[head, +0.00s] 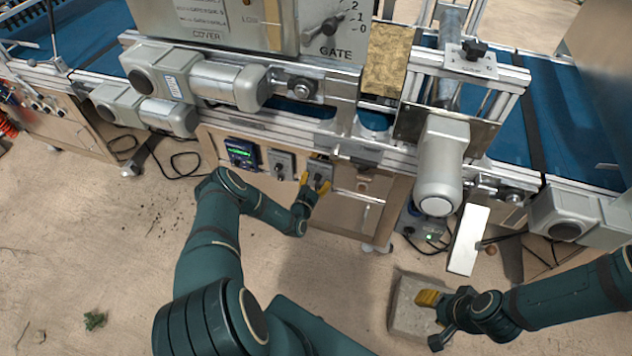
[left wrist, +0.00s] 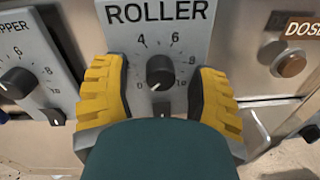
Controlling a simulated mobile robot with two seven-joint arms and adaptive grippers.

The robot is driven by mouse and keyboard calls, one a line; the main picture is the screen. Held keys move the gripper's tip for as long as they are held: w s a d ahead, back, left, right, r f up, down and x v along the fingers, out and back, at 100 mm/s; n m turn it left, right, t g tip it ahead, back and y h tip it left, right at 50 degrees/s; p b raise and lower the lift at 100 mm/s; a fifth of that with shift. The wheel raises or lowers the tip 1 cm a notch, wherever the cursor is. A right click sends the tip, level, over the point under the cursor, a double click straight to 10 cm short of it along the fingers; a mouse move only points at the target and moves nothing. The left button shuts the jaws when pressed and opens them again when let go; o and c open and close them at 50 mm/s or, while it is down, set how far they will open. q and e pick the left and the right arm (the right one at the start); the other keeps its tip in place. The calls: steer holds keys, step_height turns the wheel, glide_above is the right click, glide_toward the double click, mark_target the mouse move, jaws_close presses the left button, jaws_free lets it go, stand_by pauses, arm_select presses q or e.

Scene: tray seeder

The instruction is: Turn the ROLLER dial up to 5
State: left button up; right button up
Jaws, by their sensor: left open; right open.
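The ROLLER dial (left wrist: 160,72) is a black round knob on a grey plate with a scale from 0 to 10. A small light mark shows near its lower edge, towards the 0 side; the exact setting is hard to read. In the head view the ROLLER control box (head: 320,168) is on the wooden front panel. My left gripper (head: 315,184) is open in front of it. In the left wrist view its yellow fingers (left wrist: 160,98) stand either side of the knob, apart from it. My right gripper (head: 432,299) is open and empty, low at the right.
Another dial (left wrist: 18,82), labelled "...PPER", is left of the ROLLER plate. A round DOSE button (left wrist: 290,64) is to the right. A lit display (head: 241,153) is further left on the panel. Motors (head: 440,170) and conveyor rails overhang above. A grey slab (head: 408,315) lies below my right gripper.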

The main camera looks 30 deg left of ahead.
arm_select(q)
jaws_close()
